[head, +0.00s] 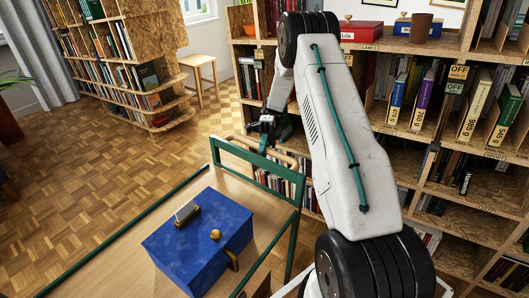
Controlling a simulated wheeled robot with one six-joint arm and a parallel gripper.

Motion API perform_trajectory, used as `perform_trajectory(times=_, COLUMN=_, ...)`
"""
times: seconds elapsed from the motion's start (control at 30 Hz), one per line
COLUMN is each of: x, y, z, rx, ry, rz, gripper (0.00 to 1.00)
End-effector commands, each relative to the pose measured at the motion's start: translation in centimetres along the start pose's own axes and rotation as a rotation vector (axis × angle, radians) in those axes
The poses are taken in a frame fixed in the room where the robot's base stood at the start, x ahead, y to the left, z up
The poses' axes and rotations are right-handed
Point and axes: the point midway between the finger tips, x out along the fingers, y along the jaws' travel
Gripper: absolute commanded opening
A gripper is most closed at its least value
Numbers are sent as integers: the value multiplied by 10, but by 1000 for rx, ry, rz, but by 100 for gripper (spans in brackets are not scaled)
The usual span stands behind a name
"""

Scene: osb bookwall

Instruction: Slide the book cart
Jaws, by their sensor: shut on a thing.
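The book cart (134,225) fills the lower left of the head view. It has a pale wooden top and a green tube frame, with a raised green end frame (255,177) and a wooden handle bar (236,139) at its far end. My gripper (267,133) reaches down to this end and is shut on the handle bar. The fingertips are small and dark here, and my arm hides part of the cart's right side. A blue box (185,250) with a brass knob, a brass handle and a small card stand lies on the cart top.
A wooden book wall (480,205) with books and boxes stands close on the right, behind my arm. Another bookshelf (165,115) with rounded shelf ends stands at the back left, beside a wooden stool (199,66). Parquet floor (80,165) is open left of and beyond the cart.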

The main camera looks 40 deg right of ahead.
Motion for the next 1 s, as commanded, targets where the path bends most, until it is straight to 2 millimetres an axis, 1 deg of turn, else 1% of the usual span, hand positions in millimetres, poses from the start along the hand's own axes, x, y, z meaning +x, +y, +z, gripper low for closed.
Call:
perform_trajectory(times=0.47, x=-2, y=0, z=3, rx=-3, ry=4, rz=-3, gripper=0)
perform_trajectory(times=0.5, x=-2, y=0, z=3, rx=-3, ry=4, rz=-3, gripper=28)
perform_trajectory(times=0.53, x=-2, y=0, z=3, rx=-3, ry=4, rz=-3, gripper=36)
perform_trajectory(times=0.57, x=-2, y=0, z=2, rx=-3, ry=4, rz=-3, gripper=41)
perform_trajectory(times=0.87, x=-3, y=1, z=2, rx=-2, ry=4, rz=-2, gripper=41)
perform_trajectory(times=1.0, x=-1, y=11, z=6, rx=-5, ry=11, rz=-5, gripper=41)
